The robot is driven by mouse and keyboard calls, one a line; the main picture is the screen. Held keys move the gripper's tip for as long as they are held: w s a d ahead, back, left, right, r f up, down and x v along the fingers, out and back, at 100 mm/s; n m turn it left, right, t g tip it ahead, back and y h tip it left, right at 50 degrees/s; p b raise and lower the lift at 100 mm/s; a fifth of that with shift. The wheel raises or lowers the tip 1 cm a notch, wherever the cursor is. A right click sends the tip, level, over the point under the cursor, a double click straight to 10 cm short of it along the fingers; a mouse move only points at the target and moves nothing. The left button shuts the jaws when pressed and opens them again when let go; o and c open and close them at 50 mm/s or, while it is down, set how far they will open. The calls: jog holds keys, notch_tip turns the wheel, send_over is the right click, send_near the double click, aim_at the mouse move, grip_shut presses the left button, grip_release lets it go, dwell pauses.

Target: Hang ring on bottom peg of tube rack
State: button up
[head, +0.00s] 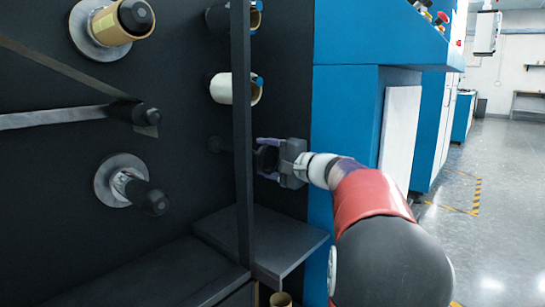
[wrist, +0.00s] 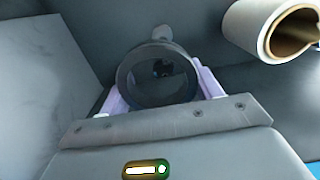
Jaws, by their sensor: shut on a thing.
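My gripper (head: 268,158) is shut on a dark ring (wrist: 157,99), with a pale purple finger on each side of it in the wrist view. In the head view the ring is a dark shape between the fingers, just right of a dark upright post. The bottom peg (head: 218,145) of the tube rack is a dark stub left of that post, below a white tube. In the wrist view a grey rounded peg end (wrist: 162,33) shows just beyond the ring's far rim. I cannot tell whether the ring touches the peg; the post hides part of the gap.
The white tube (head: 222,88) hangs on the peg above and also shows in the wrist view (wrist: 262,30). The dark post (head: 242,130) stands close to my gripper. A grey shelf (head: 265,240) lies below. A blue machine (head: 345,130) stands to the right.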

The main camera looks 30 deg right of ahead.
aim_at(254, 154)
jog(key=shift+p+x, duration=1.15)
jog(key=shift+x, duration=1.1)
jog(key=shift+s+d+f+b, duration=0.1)
jog(key=shift+s+d+b, duration=0.05)
jog(key=shift+b, duration=0.2)
jog(key=shift+s, duration=0.1)
jog(key=o, duration=1)
jog(key=shift+o, duration=0.2)
jog(key=shift+s+d, duration=0.1)
jog(key=b+v, duration=0.1)
jog(key=v, duration=0.6)
jog(key=shift+s, duration=0.3)
